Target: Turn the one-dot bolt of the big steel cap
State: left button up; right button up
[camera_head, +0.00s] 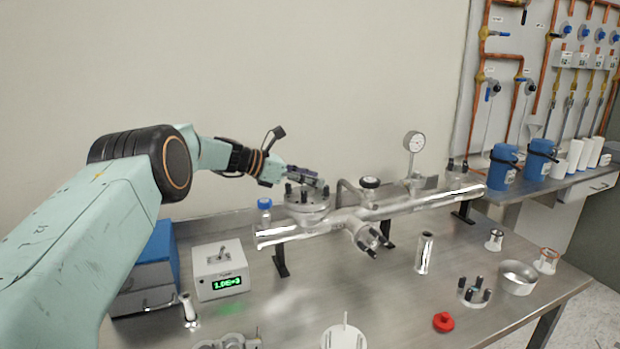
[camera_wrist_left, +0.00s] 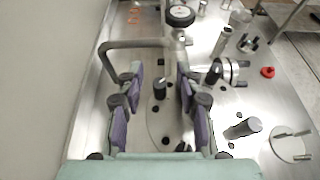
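The big steel cap (camera_head: 307,207) is a round flange with dark bolts, on top of the shiny horizontal tube (camera_head: 385,208). It also shows between my fingers in the left wrist view (camera_wrist_left: 160,125). My left gripper (camera_head: 318,182) is just above the cap, pointing right. In the left wrist view my left gripper (camera_wrist_left: 160,78) is open, its purple-padded fingers apart. A dark bolt (camera_wrist_left: 159,89) stands between the fingers, with visible gaps on both sides. Several other dark bolt heads lie around it. I cannot make out dot marks on any bolt. My right gripper is not in view.
A bent grey pipe (camera_wrist_left: 135,45) runs close to the left finger. A black-knobbed valve (camera_head: 369,183) and a pressure gauge (camera_head: 413,142) stand right of the cap. A grey box with green digits (camera_head: 220,272) stands front left. Loose parts lie on the bench front.

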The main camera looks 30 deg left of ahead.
pick_arm(q)
jog(key=v, duration=1.2)
jog(key=shift+w+r, duration=0.1)
